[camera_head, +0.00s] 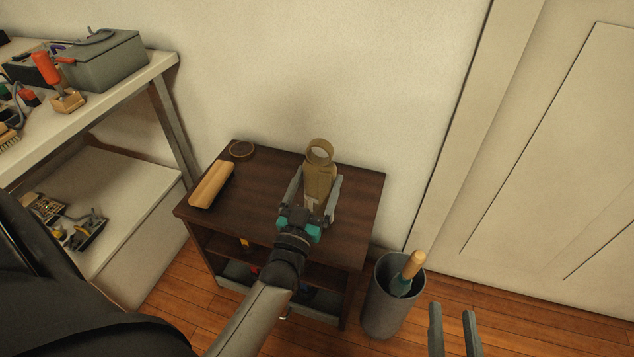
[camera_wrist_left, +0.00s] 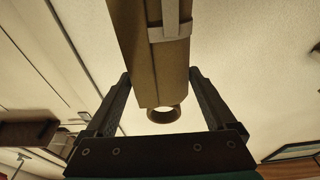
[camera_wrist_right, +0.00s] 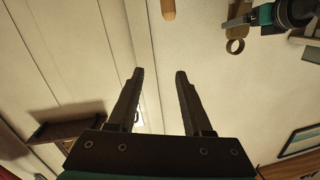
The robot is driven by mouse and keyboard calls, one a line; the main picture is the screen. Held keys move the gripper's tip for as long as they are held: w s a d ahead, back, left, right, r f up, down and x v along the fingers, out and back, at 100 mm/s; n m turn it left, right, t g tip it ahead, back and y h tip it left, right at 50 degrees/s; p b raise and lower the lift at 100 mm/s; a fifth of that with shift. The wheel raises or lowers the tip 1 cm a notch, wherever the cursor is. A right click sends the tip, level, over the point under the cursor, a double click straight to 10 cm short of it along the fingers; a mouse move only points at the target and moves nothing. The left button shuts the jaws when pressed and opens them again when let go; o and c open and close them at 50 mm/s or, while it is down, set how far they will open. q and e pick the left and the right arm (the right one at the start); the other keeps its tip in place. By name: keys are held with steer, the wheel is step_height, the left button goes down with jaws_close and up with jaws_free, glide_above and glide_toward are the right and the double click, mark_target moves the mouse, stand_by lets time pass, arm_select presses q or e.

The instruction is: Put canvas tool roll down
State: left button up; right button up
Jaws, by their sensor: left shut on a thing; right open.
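The canvas tool roll (camera_head: 319,181) is tan, with a ring at its far end. My left gripper (camera_head: 313,190) is shut on it, one finger on each side, over the right part of the dark wooden cabinet top (camera_head: 268,172). I cannot tell whether the roll touches the top. In the left wrist view the roll (camera_wrist_left: 150,60) shows a pale strap along it, between the fingers (camera_wrist_left: 160,95). My right gripper (camera_head: 452,318) is open and empty, low at the right of the bin; its fingers show apart in the right wrist view (camera_wrist_right: 158,100).
A tan, rounded long piece (camera_head: 212,185) and a small ring (camera_head: 241,150) lie on the cabinet top's left part. A grey bin (camera_head: 382,312) with a wooden-handled thing (camera_head: 412,265) stands right of the cabinet. A cluttered workbench (camera_head: 105,98) is at left, a door (camera_head: 560,150) at right.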

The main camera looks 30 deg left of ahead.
arm_select(q)
steer(key=o, duration=1.4)
steer(key=shift+f, duration=0.1)
steer(key=shift+s+d+p, duration=0.15)
steer(key=shift+s+p, duration=0.15)
steer(key=shift+s, duration=0.35)
steer(key=p+v, duration=0.2)
steer(key=v, duration=0.8)
steer(key=shift+s+p, duration=0.3)
steer(key=shift+p, duration=0.1)
arm_select(e)
steer(key=shift+w+d+f+n+g+h, duration=0.15)
steer(key=shift+d+f+g+h, duration=0.35)
steer(key=shift+d+g, duration=0.4)
steer(key=shift+d+f+n+g+h, duration=0.1)
steer(key=shift+d+f+g+h, duration=0.4)
steer(key=shift+g, duration=0.6)
steer(key=shift+w+d+f+n+g+h, duration=0.15)
steer(key=shift+d+f+g+h, duration=0.15)
steer(key=shift+d+f+g, duration=0.5)
